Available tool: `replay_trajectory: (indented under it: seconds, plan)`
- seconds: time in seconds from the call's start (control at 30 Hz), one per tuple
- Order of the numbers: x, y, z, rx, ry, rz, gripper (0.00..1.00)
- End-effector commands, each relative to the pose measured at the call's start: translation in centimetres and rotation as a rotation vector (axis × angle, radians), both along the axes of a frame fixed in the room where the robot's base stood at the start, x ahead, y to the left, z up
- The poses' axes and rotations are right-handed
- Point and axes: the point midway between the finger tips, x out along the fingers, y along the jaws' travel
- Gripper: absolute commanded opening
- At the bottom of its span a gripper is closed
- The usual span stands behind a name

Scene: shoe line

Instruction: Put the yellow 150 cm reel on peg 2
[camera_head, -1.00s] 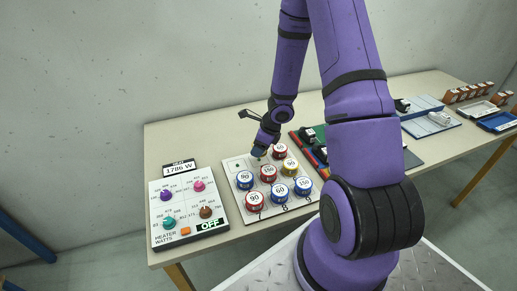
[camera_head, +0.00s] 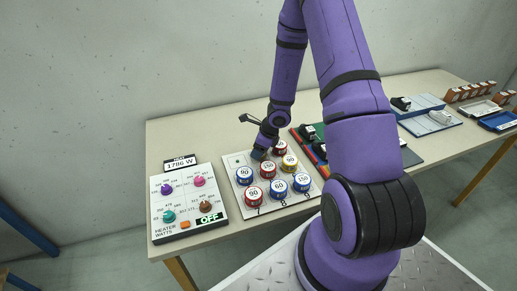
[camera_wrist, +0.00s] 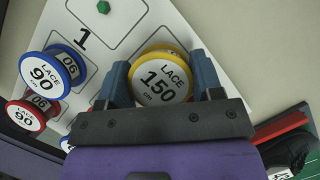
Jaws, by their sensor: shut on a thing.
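The yellow reel marked LACE 150 cm (camera_wrist: 160,80) is in the wrist view, between the two blue-grey fingers of my gripper (camera_wrist: 157,72). My gripper is shut on it, one finger on each side. The reel is over the white board (camera_wrist: 112,52); whether it touches the board cannot be told. A green peg top (camera_wrist: 103,7) shows on the board near a printed "1". In the head view my gripper (camera_head: 259,155) is at the far part of the board, and the yellow reel is hidden there. The number 2 is not readable.
A blue 90 reel (camera_wrist: 50,71) and a red 90 reel (camera_wrist: 25,118) stand close by. Several more reels, including a red 150 reel (camera_head: 268,170), crowd the board. A heater panel (camera_head: 188,205) lies to the left. Coloured trays with shoes (camera_head: 307,133) lie to the right.

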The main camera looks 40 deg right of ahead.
Motion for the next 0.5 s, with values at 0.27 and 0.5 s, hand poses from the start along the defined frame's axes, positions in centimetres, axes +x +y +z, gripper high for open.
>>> replay_trajectory:
  seconds: [0.27,0.5]
  plan:
    - [-0.03,0.03,-0.76,0.000,0.001,0.000,0.36]
    - [0.00,0.01,-0.98,0.000,0.000,0.000,0.86]
